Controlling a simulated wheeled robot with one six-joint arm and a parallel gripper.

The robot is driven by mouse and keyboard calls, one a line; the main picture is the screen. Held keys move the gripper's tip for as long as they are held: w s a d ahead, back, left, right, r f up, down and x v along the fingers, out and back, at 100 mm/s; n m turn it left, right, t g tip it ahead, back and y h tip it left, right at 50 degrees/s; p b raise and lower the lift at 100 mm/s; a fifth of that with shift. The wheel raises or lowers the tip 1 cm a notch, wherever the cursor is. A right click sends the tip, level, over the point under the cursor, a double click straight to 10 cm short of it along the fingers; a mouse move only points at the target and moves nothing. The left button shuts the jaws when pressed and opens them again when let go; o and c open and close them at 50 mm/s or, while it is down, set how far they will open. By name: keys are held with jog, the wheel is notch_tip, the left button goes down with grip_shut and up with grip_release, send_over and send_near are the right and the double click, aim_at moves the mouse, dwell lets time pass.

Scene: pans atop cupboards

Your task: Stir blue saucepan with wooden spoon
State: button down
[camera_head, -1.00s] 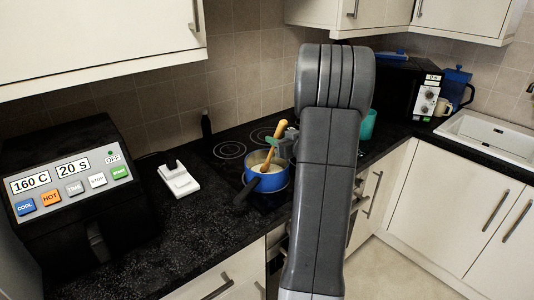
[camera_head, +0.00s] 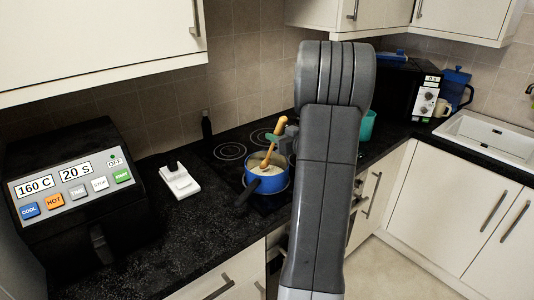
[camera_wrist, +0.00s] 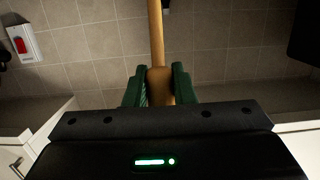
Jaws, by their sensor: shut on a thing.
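The blue saucepan (camera_head: 268,183) stands on the black hob, its dark handle pointing toward the front left. It holds a pale content (camera_head: 257,170). The wooden spoon (camera_head: 269,151) stands tilted in the pan, its lower end inside and its top leaning to the right. My gripper (camera_head: 282,136) is above the pan and shut on the spoon's upper part. In the wrist view the green fingers of my gripper (camera_wrist: 160,88) close on both sides of the spoon's handle (camera_wrist: 156,35). My arm hides the area just right of the pan.
A black appliance with coloured buttons (camera_head: 75,190) stands at the left. A dark bottle (camera_head: 206,125) stands behind. A teal cup (camera_head: 367,125), microwave (camera_head: 405,92) and sink (camera_head: 492,134) are to the right.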

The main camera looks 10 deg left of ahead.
aim_at(286, 122)
jog(key=shift+s+d+r+p, duration=0.25)
jog(key=shift+d+r+p, duration=0.1)
jog(key=shift+r+p, duration=0.55)
jog(key=shift+s+d+r+p, duration=0.3)
jog(key=shift+r+p, duration=0.3)
jog(key=shift+r, duration=0.45)
jog(key=shift+s+d+r+p, duration=0.25)
jog(key=shift+d+r+p, duration=0.1)
jog(key=shift+r+p, duration=0.55)
jog(key=shift+r, duration=0.2)
notch_tip(286, 122, up, 2)
jog(key=shift+r+p, duration=0.15)
jog(key=shift+p, duration=0.75)
jog(key=shift+r, duration=1.3)
jog(key=shift+f, duration=0.1)
